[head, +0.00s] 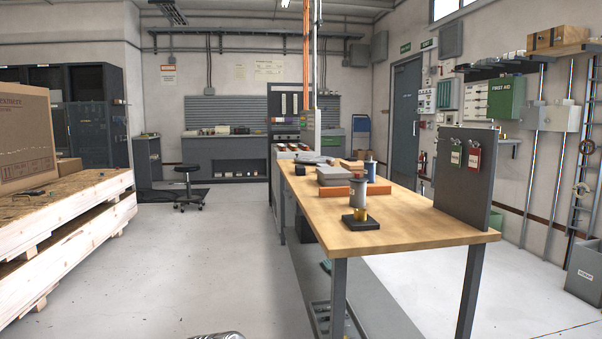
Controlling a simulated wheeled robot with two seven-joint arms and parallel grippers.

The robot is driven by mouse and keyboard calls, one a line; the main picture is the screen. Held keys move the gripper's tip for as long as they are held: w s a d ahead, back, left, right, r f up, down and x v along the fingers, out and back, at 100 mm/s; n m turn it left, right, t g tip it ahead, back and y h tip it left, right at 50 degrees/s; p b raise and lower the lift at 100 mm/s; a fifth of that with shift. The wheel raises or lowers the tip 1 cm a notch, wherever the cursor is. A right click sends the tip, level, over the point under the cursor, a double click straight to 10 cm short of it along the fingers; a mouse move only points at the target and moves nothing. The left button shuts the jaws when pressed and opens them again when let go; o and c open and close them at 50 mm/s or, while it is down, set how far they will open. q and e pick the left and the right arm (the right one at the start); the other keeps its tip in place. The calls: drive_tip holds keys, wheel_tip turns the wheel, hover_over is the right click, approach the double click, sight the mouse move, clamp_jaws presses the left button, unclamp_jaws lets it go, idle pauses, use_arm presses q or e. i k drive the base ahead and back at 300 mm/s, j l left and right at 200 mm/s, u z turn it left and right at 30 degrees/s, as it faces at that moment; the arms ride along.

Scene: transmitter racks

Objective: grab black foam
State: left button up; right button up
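A flat black square pad (371,224), which looks like the black foam, lies on the wooden workbench (420,232) near its front left edge. A brass-coloured piece (360,214) stands on the pad or just behind it, in front of a grey cylinder (358,192); I cannot tell exactly how they touch. Neither of my grippers shows in the head view. A small grey rounded part at the bottom edge is cut off, and I cannot tell what it is.
An orange block (335,191) and grey boxes (342,176) lie farther back on the bench. A dark upright panel (465,180) stands at its right end. A wooden crate (65,225) is at left, a stool (188,183) farther back. The floor left of the bench is clear.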

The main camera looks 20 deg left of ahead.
sight(300, 169)
drive_tip(key=u, duration=0.6)
drive_tip(key=i+j, duration=0.2)
drive_tip(key=i+j+z, duration=0.15)
drive_tip(key=j, duration=0.25)
drive_tip(key=i+j, duration=0.5)
drive_tip(key=i+j+z, duration=0.15)
drive_tip(key=j, duration=0.2)
drive_tip(key=i+j, duration=0.25)
drive_tip(key=i+j+z, duration=0.15)
drive_tip(key=j, duration=0.3)
drive_tip(key=i+j, duration=0.25)
drive_tip(key=i+j+z, duration=0.1)
drive_tip(key=j, duration=0.35)
drive_tip(key=i+l, duration=0.15)
drive_tip(key=i, duration=0.25)
drive_tip(key=i+l, duration=0.15)
drive_tip(key=i, duration=0.25)
